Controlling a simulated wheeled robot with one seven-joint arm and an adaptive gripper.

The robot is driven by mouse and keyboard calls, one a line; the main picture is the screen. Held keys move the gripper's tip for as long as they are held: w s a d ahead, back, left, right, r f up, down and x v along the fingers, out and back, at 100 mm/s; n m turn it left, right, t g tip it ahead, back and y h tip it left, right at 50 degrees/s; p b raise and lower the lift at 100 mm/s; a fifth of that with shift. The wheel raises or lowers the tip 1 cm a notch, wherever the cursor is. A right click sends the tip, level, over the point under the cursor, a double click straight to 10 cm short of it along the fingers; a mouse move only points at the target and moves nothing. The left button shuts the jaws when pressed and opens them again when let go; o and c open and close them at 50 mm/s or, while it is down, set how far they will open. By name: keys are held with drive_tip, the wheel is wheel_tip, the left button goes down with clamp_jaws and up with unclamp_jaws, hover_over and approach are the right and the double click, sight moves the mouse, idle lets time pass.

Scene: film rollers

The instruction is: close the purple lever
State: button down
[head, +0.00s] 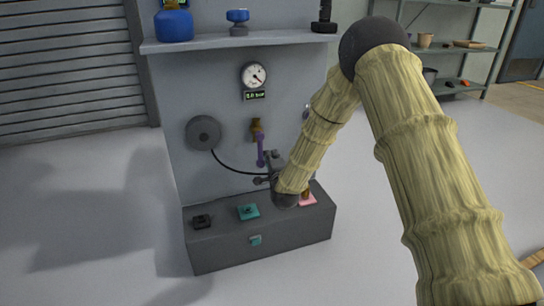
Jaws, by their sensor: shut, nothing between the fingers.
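The purple lever (261,152) is on a brass valve (257,129) in the middle of the grey panel. It hangs down, roughly vertical, below the valve body. My gripper (266,168) is in front of the panel, just below and beside the lever's lower end. Its fingers are shut with nothing seen between them. I cannot tell whether a finger touches the lever. My arm comes in from the right and hides part of the panel's right side.
A round grey disc (203,133) with a black cable hangs left of the valve. A gauge (254,76) is above it. The grey base box (212,254) below carries a teal part (248,212) and a black part (201,221). A shelf (280,39) overhangs the panel.

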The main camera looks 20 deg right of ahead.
drive_tip(key=shift+a+m+p, duration=0.3)
drive_tip(key=shift+m+p, duration=0.1)
drive_tip(key=shift+m, duration=0.2)
drive_tip(key=a+r+m+g+y+p, duration=0.1)
drive_tip(key=a+r+m+p, duration=0.3)
drive_tip(key=a+m, duration=0.6)
drive_tip(key=shift+s+a+r+m+g+y, duration=0.25)
drive_tip(key=shift+m+y, duration=0.25)
drive_tip(key=shift+m, duration=1.6)
drive_tip(key=shift+a, duration=0.1)
drive_tip(key=shift+f, duration=0.1)
